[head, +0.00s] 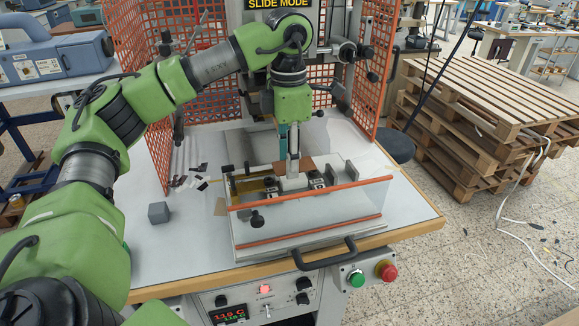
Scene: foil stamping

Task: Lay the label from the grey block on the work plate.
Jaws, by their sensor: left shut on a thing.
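The small grey block (158,212) stands on the table at the left, and no label shows on its top. My left gripper (292,172) points down over the work plate (290,184), inside the press fixture behind the clear guard. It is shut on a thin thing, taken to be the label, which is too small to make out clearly. A brown piece (308,163) shows just behind the fingers. I cannot tell whether the label touches the plate. My right gripper is not in view.
A clear guard with orange rails (310,193) and a black handle (324,256) stand in front of the plate. Orange mesh screens (135,70) flank the press. The table (170,255) is clear around the grey block.

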